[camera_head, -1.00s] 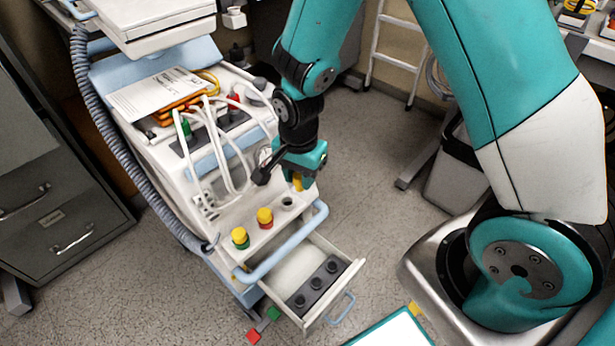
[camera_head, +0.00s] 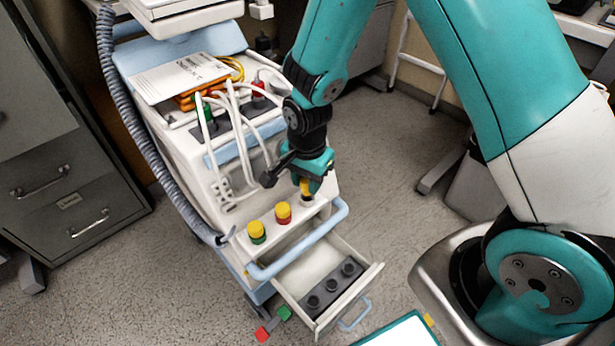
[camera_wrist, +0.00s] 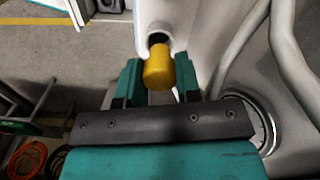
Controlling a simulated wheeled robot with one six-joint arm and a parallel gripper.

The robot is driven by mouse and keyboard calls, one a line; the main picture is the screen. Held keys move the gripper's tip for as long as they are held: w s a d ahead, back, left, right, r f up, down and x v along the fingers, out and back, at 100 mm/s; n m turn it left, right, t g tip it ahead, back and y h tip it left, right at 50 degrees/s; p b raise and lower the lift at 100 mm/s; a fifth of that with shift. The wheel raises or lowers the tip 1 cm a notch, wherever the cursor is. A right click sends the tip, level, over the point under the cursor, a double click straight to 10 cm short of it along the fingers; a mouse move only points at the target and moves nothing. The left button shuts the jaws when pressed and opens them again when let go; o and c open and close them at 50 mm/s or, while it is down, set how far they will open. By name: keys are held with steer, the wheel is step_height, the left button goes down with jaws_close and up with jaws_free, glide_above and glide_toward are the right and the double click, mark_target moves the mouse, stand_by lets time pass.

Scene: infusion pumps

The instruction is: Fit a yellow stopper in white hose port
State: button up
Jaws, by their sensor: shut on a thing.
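My gripper (camera_head: 310,177) is shut on a yellow stopper (camera_head: 306,188) above the right end of the cart's front ledge. In the wrist view the yellow stopper (camera_wrist: 159,67) sits between the two teal fingers. The white hose port (camera_wrist: 158,39) shows there as a dark round hole just beyond the stopper. In the head view the white port (camera_head: 307,200) is right under the stopper; I cannot tell whether they touch. Two other yellow stoppers sit on the green port (camera_head: 257,231) and the red port (camera_head: 283,212), left of the white one.
A blue handle rail (camera_head: 300,245) runs along the cart's front. Below it an open drawer (camera_head: 365,283) holds a dark block with several round holes. White hoses (camera_head: 240,140) arch behind my gripper to the left. Red and green blocks lie on the floor.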

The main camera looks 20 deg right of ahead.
steer(key=shift+s+f+b, duration=0.1)
steer(key=shift+f+b, duration=0.9)
steer(key=shift+f, duration=0.9)
steer(key=o, duration=1)
steer(key=shift+o, duration=0.6)
steer(key=shift+s+d+f, duration=0.1)
step_height(320, 180, up, 18)
steer(key=p, duration=0.5)
steer(key=s+a+r+n+y, duration=0.2)
steer(key=s+a+r+n, duration=0.1)
steer(key=s+r+n, duration=0.5)
steer(key=s+a+r+n+y, duration=0.2)
steer(key=s+r+n, duration=0.3)
steer(key=s+n, duration=0.5)
step_height(320, 180, up, 20)
steer(key=p, duration=1.9)
steer(key=shift+f, duration=0.2)
